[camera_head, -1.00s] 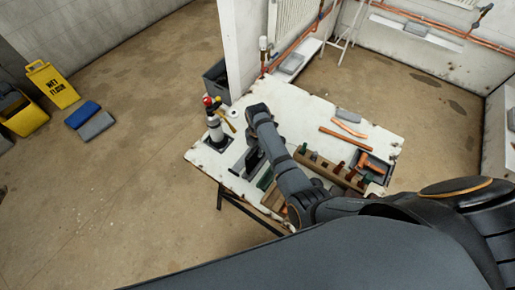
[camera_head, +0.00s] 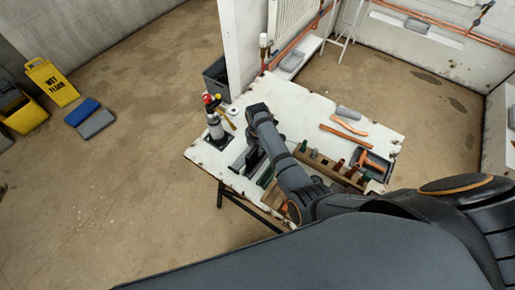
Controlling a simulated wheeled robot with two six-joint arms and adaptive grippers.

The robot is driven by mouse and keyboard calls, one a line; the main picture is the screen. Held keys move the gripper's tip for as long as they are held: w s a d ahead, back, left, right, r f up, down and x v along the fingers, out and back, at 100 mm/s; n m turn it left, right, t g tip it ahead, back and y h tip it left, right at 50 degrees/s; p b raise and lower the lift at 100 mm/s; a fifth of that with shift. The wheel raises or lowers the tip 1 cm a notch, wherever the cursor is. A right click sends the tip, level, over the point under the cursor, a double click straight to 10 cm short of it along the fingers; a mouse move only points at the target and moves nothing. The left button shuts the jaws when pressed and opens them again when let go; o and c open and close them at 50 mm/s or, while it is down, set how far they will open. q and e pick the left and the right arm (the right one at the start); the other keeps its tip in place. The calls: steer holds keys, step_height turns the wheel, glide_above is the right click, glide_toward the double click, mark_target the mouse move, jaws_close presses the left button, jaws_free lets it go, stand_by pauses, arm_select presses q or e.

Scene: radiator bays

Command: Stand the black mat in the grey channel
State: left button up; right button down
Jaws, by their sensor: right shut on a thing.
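My right gripper (camera_head: 252,162) points down over the left part of the white worktable, with my dark forearm crossing above it. It is shut on a thin dark thing that looks like the black mat, mostly hidden by the gripper and arm. A narrow grey piece that may be the grey channel (camera_head: 238,167) lies on the table just left of the gripper. I cannot tell whether the mat is inside it or touching it. My left gripper is not in view.
A wooden rack with several tools and a grey bin (camera_head: 371,165) lie to the right. The table's back middle is clear.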

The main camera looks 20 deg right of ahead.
steer(key=shift+f+b, duration=0.85)
steer(key=shift+f, duration=0.55)
steer(key=c, duration=1.3)
jaws_free()
steer(key=shift+o, duration=0.2)
step_height(320, 180, up, 3)
steer(key=shift+f+p, duration=0.1)
steer(key=shift+p, duration=1.05)
steer(key=shift+r, duration=2.15)
steer(key=shift+a, duration=0.1)
